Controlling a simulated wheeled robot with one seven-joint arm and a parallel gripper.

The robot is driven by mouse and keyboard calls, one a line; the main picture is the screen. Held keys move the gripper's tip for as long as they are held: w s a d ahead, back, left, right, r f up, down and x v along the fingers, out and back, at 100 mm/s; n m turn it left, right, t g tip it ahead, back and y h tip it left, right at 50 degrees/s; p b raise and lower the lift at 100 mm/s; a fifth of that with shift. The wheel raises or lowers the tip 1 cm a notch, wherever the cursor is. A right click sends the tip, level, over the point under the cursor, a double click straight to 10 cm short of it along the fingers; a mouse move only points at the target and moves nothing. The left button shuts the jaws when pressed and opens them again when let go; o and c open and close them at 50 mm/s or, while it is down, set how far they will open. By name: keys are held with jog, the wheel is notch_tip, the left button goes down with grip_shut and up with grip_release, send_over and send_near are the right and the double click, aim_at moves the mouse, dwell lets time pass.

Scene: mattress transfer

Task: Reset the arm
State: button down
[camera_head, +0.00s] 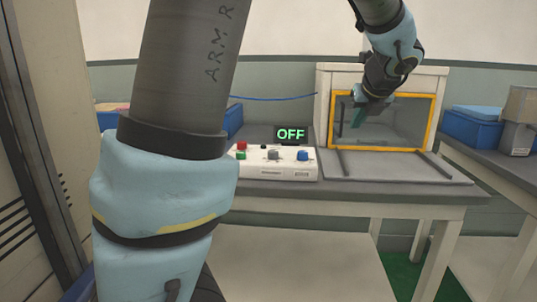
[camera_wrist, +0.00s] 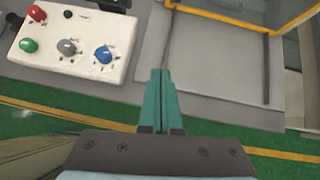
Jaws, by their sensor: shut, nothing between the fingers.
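My arm (camera_head: 175,90) crosses the left of the head view and comes back in at the top right, bent downward. My gripper (camera_head: 356,122) hangs in front of the yellow-framed window of a white cabinet (camera_head: 323,85). In the wrist view my gripper (camera_wrist: 161,74) shows two teal fingers pressed together with nothing between them. They point toward the grey table top, between the control box and the yellow frame. The fingers are apart from both in that view.
A white control box (camera_head: 270,172) with red, green, grey and blue knobs sits on the table (camera_head: 400,193), beside a display (camera_head: 291,134) reading OFF. The yellow frame (camera_head: 432,122) stands behind a grey slab. Blue bins (camera_head: 470,128) and a grey box (camera_head: 517,137) stand on the right table.

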jog(key=s+a+f+n+g+y+p, duration=0.1)
jog(key=s+a+f+n+g+p, duration=0.15)
jog(key=a+n, duration=0.6)
jog(key=s+a+f+n+g+p, duration=0.15)
jog(key=a+f+n, duration=0.25)
jog(key=a+n, duration=0.4)
jog(key=s+a+f+n+g+h+p, duration=0.1)
jog(key=s+a+f+n+g+p, duration=0.2)
jog(key=s+a+n, duration=0.7)
jog(key=a+n+p, duration=0.1)
jog(key=a+n, duration=0.1)
jog(key=n, duration=0.6)
jog(key=shift+s+a+f, duration=0.25)
jog(key=shift+s+f, duration=0.1)
jog(key=shift+f, duration=0.05)
